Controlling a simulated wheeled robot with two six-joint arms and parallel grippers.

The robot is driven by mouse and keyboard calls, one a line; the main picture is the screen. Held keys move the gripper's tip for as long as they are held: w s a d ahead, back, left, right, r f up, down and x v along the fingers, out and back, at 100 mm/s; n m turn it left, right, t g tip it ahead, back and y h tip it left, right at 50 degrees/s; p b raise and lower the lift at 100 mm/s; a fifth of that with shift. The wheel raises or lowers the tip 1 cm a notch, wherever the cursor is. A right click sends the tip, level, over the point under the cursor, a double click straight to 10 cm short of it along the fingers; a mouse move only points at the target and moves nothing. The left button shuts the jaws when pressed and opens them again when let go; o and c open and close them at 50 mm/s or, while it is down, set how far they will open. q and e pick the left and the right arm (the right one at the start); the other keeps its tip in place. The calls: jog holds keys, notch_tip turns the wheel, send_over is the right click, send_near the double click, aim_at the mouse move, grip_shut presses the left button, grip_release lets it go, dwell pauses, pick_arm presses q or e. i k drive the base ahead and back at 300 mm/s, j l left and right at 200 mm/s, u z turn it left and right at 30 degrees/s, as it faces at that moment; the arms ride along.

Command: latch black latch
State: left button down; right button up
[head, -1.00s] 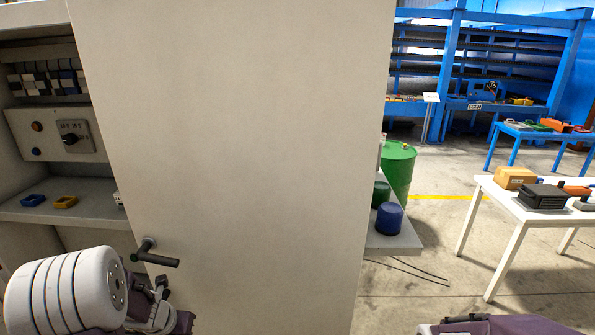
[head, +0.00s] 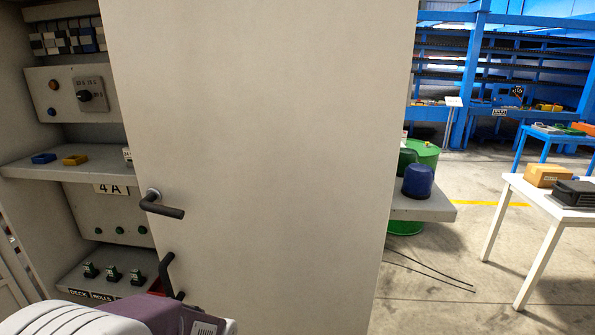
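A dark lever handle (head: 165,206) on a round base sits near the left edge of a tall pale cabinet door (head: 260,140) and points right. Below it, at the door's lower left, is a curved black piece (head: 167,270); whether this is the black latch or another part, I cannot tell. The door stands open, with the cabinet interior showing to its left. My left arm, white and purple, enters at the bottom left below the handles. My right gripper is out of the picture.
Inside the cabinet are a rotary switch panel (head: 80,93), a shelf (head: 30,167) with blue and yellow trays, and several green switches (head: 113,273). Right of the door are a ledge with a blue cap (head: 417,182), a green drum (head: 425,152) and a white table (head: 535,195).

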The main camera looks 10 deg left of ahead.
aim_at(154, 196)
jog(key=u, duration=1.35)
